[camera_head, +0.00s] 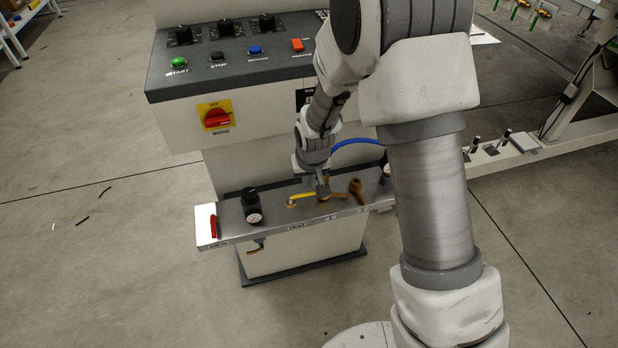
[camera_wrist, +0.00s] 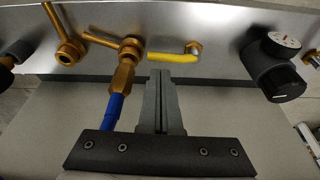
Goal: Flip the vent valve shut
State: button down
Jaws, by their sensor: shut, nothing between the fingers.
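The vent valve's yellow lever (camera_head: 302,195) lies along the metal shelf, above the VENT label. In the wrist view the yellow lever (camera_wrist: 170,57) runs sideways, with a brass end (camera_wrist: 193,48) at its right. My gripper (camera_head: 323,193) is low over the shelf at the lever's right end in the head view. In the wrist view my gripper (camera_wrist: 158,76) has its fingers together and empty, with the tips close to the lever's left part. I cannot tell whether they touch it.
A brass fitting with a blue hose (camera_wrist: 116,105) stands close beside my fingers. Another brass valve (camera_wrist: 69,52) is farther left. A black regulator (camera_head: 251,206) and a red handle (camera_head: 213,226) are on the shelf's left part. The control panel (camera_head: 270,124) rises behind.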

jog(key=shift+b+x, duration=0.3)
jog(key=shift+x, duration=1.05)
